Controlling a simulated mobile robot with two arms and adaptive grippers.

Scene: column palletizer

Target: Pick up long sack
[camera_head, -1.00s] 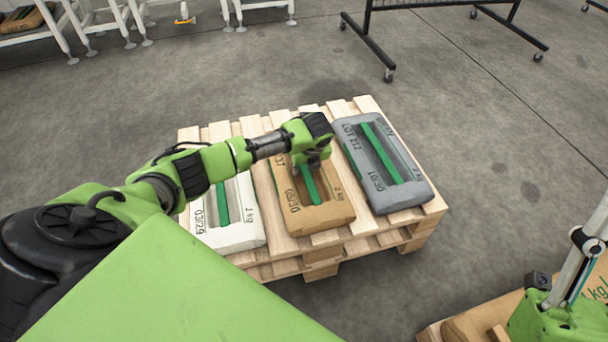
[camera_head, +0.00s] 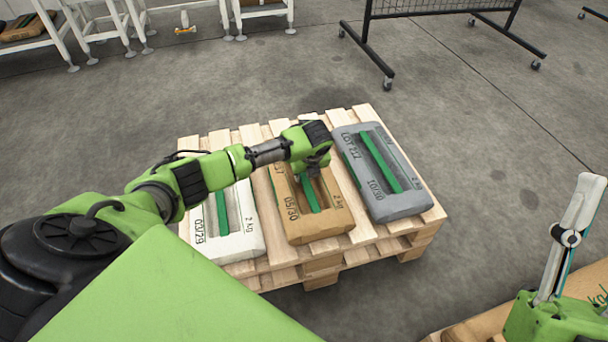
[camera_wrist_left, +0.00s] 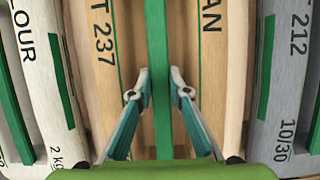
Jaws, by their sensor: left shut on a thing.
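A brown sack (camera_head: 318,224) with a recessed middle and a green bar (camera_head: 309,194) across it lies between two other sacks on a wooden pallet (camera_head: 430,222). My left gripper (camera_head: 312,174) is over the far half of the brown sack, reaching down into its recess. In the left wrist view, its two fingers (camera_wrist_left: 160,90) stand on either side of the green bar (camera_wrist_left: 158,50), shut on it. The sack appears to rest on the pallet. My right gripper (camera_head: 565,240) shows partly at the right edge; its jaw state is unclear.
A white sack (camera_head: 240,245) lies close to the left of the brown one and a grey sack (camera_head: 398,207) close to the right. Another brown sack (camera_head: 478,328) shows at the lower right. A wheeled black rack (camera_head: 372,45) and white-legged tables (camera_head: 140,25) stand behind. Floor around the pallet is clear.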

